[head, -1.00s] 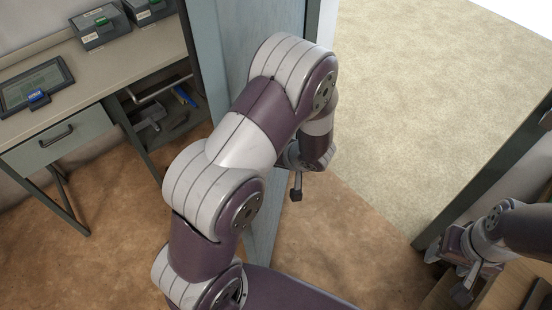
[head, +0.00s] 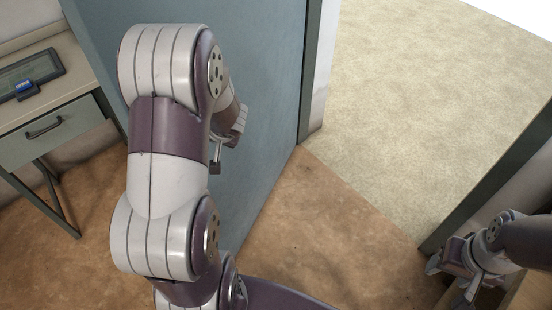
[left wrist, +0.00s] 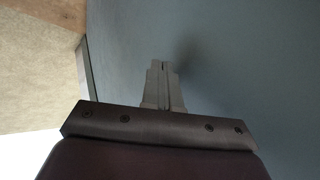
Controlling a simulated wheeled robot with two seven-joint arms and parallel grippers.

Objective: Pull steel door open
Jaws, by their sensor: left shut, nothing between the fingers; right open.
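The steel door (head: 270,90) is a blue-grey panel standing wide open into the room, with its far edge by the door frame (head: 313,70). My left arm crosses in front of it. My left gripper (head: 218,160) is beside the door's face, partly hidden by the arm. In the left wrist view its fingers (left wrist: 163,85) are shut and empty, pointing along the door's face (left wrist: 245,60); I cannot tell whether they touch it. No door handle can be made out. My right gripper (head: 450,275) is open at the lower right, away from the door.
The doorway shows clear beige carpet (head: 400,110) beyond brown flooring (head: 320,220). A green-grey post (head: 480,180) bounds its right side. A workbench (head: 60,115) with a drawer and a tablet (head: 30,75) stands at the left, partly covered by the door.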

